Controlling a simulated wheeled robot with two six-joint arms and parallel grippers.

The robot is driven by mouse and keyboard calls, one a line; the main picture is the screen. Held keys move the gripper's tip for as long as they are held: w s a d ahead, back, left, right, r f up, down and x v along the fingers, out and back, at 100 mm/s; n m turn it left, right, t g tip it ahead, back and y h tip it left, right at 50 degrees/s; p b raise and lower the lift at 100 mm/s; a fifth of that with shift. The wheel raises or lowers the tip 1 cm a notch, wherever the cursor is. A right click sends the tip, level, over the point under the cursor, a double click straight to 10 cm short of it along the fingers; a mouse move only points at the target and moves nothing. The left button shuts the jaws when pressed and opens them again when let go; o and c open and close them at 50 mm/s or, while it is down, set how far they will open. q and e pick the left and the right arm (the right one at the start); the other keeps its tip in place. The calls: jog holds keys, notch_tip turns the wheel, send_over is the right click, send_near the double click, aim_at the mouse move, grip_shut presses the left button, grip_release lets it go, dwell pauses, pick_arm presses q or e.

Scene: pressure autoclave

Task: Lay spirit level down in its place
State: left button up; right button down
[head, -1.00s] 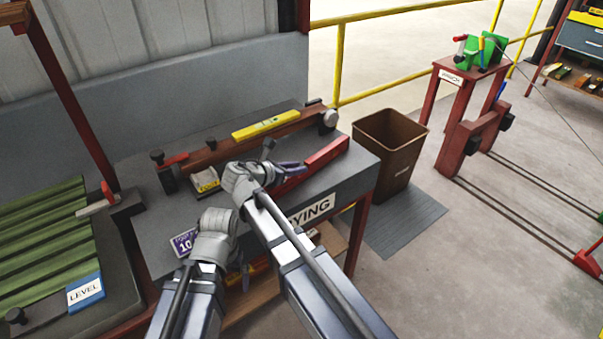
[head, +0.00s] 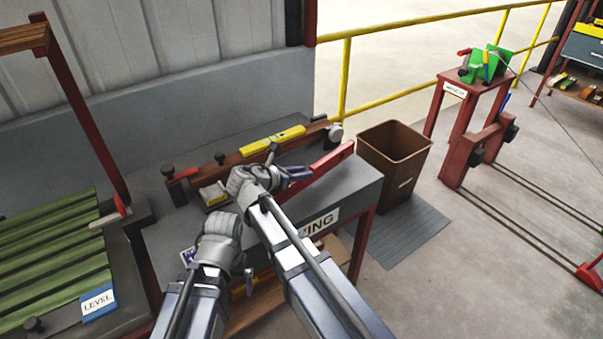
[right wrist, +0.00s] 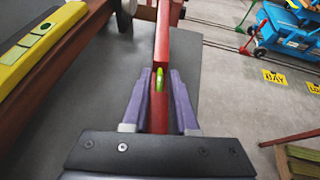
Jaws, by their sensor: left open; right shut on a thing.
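My right gripper (head: 293,174) is shut on a red bar-shaped spirit level (head: 334,159). In the right wrist view the purple fingers (right wrist: 161,88) sit on either side of the red level (right wrist: 162,45), and a green vial shows between them. It is held over the front right of the grey bench; the exact height is unclear.
The grey bench (head: 345,187) has knobs and a small yellow-labelled block (head: 214,195) near the beam. A brown bin (head: 395,158) stands right of the bench. A grey wall is behind.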

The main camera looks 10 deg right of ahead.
notch_tip(320, 180, up, 6)
jog(key=p, duration=0.4)
jog(key=shift+p, duration=0.4)
